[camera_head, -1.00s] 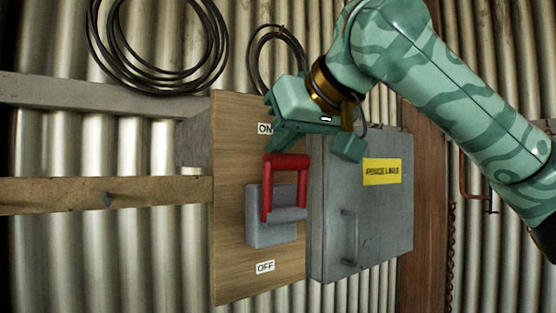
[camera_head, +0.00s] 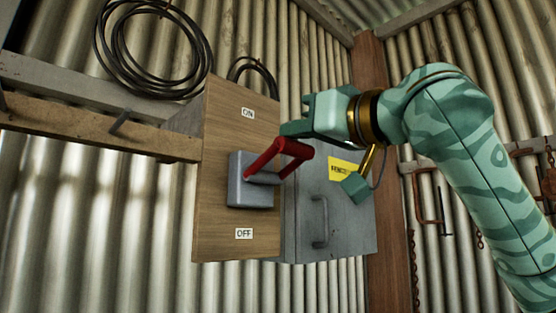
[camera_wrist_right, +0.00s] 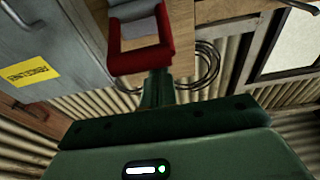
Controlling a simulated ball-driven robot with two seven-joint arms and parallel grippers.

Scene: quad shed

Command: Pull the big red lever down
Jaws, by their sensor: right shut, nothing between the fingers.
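The big red lever (camera_head: 279,153) is a U-shaped handle on a grey switch base (camera_head: 240,190), fixed to a wooden board. It juts out from the board, tilted somewhat upward, between the ON label (camera_head: 248,113) and the OFF label (camera_head: 244,234). My right gripper (camera_head: 292,129) is shut and empty, its fingertips just above the lever's outer bar, touching or very close. In the right wrist view the shut fingers (camera_wrist_right: 157,90) reach the red bar (camera_wrist_right: 140,60); exact contact is hard to tell. My left gripper is not in view.
A grey metal box (camera_head: 345,225) with a handle and a yellow label (camera_head: 345,170) is right of the board. Coiled black cable (camera_head: 150,50) hangs at the upper left. A wooden rail (camera_head: 90,128) runs left of the board. Open space lies below the lever.

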